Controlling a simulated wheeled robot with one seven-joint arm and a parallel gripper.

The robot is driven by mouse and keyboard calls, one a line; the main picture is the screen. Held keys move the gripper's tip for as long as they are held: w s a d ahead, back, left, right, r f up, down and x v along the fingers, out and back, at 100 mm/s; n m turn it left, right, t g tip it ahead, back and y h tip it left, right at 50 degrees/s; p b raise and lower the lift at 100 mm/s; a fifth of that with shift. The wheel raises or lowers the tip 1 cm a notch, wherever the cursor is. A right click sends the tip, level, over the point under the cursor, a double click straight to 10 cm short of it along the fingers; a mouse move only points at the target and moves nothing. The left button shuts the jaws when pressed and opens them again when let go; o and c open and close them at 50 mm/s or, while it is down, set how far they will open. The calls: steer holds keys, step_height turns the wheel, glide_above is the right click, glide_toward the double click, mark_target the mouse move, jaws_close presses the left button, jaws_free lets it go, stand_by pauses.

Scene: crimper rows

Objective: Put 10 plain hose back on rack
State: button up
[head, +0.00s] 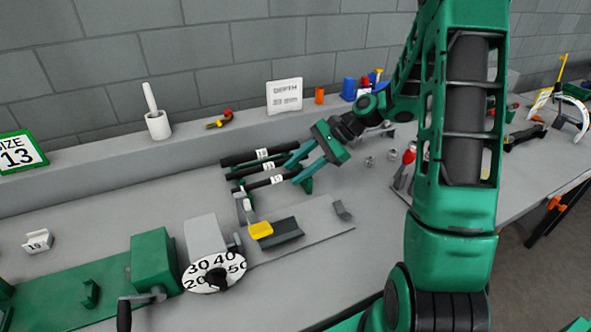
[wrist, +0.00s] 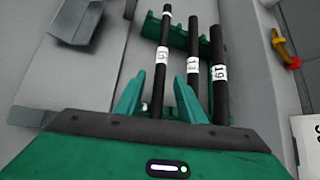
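The thin black plain hose (head: 252,185), with a white label, lies along the front of the green rack (head: 306,186). It is the leftmost of three hoses in the wrist view (wrist: 163,38); its label is too small to read surely. The green rack also shows there (wrist: 177,36). My gripper (head: 294,172) is over the hoses' right end in the head view. In the wrist view its fingers (wrist: 156,82) stand apart on either side of the thin hose, with gaps on both sides. The gripper body hides the hose's near end.
Two thicker hoses, labelled 13 (wrist: 193,87) and 19 (wrist: 219,92), lie beside it, close to my right finger in the wrist view.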

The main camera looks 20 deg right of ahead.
steer(key=v, duration=1)
steer(key=shift+d+r, duration=0.2)
steer(key=shift+d, duration=0.05)
steer(key=s+d+r+n+g+h, duration=0.1)
steer(key=s+n+h, duration=0.3)
steer(key=s, duration=1)
steer(key=s+d+r+n+g+h, duration=0.1)
steer(key=s+n+h, duration=0.4)
steer(key=s, duration=1)
steer(key=shift+s+d+n+g, duration=0.3)
steer(key=shift+d+n, duration=0.3)
steer(key=shift+d, duration=0.2)
